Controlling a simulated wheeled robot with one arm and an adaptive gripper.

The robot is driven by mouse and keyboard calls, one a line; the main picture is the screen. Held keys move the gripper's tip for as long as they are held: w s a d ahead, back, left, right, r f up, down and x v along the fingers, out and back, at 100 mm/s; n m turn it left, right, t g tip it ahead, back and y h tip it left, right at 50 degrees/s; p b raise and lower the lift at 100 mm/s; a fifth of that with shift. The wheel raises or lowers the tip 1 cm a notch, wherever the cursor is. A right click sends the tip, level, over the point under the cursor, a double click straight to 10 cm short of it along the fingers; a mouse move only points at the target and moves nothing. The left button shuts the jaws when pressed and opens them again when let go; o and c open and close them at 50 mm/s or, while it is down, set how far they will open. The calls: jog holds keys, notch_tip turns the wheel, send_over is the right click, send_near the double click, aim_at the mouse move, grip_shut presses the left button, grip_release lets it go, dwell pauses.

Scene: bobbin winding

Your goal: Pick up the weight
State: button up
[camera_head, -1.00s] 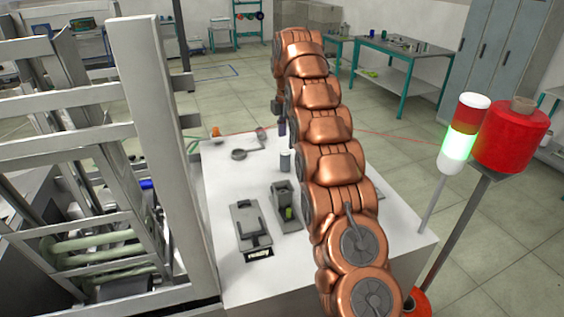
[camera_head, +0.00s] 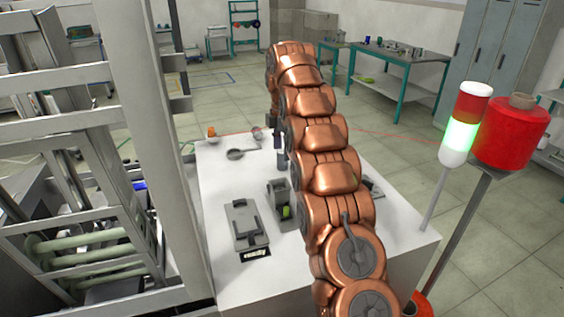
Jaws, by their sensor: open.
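A small grey cylinder (camera_head: 281,160), which looks like the weight, stands upright on the white table (camera_head: 225,190) behind the grey box-shaped holder. My copper-coloured arm reaches over the table, and its end points down at the far side. My gripper (camera_head: 277,141) shows small and dark just above the cylinder, open. The arm partly hides it, and I cannot tell whether the fingers are around the cylinder or only above it.
A grey scale (camera_head: 247,226) with a lit display and a box-shaped holder (camera_head: 280,198) stand on the near table. A round pan-like part (camera_head: 237,154) lies behind.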

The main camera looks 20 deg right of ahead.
jog(key=shift+f+p, duration=0.5)
jog(key=shift+f, duration=0.95)
grip_shut()
